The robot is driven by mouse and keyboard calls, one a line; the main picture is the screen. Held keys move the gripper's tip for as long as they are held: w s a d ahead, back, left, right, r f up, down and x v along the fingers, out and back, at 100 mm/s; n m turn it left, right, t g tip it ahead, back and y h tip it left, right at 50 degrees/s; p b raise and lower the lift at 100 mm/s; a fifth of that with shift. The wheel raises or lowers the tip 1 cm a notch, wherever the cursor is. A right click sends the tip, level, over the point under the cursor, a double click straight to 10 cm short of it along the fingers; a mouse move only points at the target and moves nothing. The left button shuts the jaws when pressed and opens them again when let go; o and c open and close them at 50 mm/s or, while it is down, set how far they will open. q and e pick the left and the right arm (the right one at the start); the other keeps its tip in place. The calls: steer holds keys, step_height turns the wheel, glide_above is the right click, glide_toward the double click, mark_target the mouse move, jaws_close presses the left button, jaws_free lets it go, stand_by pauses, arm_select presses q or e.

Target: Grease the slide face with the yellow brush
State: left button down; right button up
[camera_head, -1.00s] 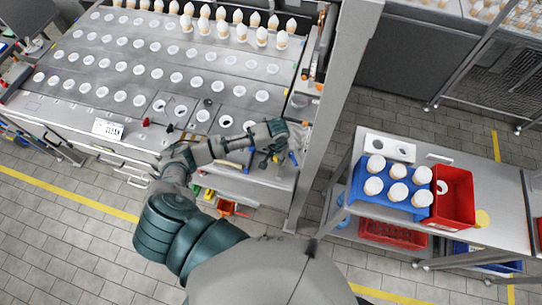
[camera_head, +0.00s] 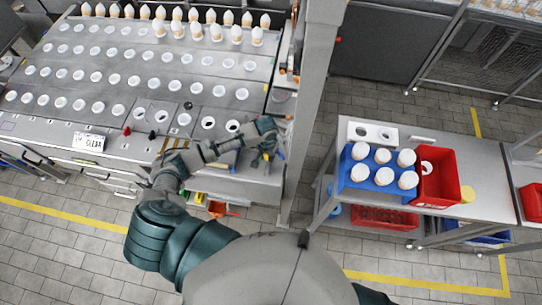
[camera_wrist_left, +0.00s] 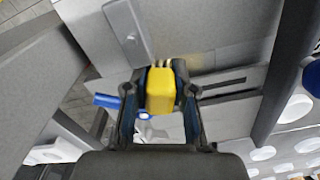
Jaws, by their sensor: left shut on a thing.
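My left gripper (camera_head: 262,162) is over the right front end of the long machine bench (camera_head: 150,128). In the left wrist view the left gripper (camera_wrist_left: 160,92) is shut on the yellow brush (camera_wrist_left: 161,91), which lies between its fingers. Pale bristles show at the brush's far end, pointing toward a grey metal surface with a dark slot (camera_wrist_left: 225,84). This may be the slide face; I cannot tell whether the bristles touch it. In the head view the brush is not clear. My right gripper is not in view.
A grey post (camera_head: 306,100) stands right of the gripper. A blue cylindrical part (camera_wrist_left: 106,100) is left of the fingers. Egg-like pieces stand along the bench's back. To the right, a side table holds a blue tray (camera_head: 378,184) of pieces and a red bin (camera_head: 438,188).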

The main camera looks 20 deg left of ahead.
mark_target(255, 157)
arm_select(q)
steer(key=shift+s+a, duration=0.2)
steer(key=shift+a, duration=0.65)
steer(key=shift+s+a, duration=0.25)
steer(key=shift+a, duration=0.65)
steer(key=shift+s+a, duration=0.2)
steer(key=shift+a, duration=0.65)
steer(key=shift+r, duration=3)
steer(key=shift+r, duration=1.45)
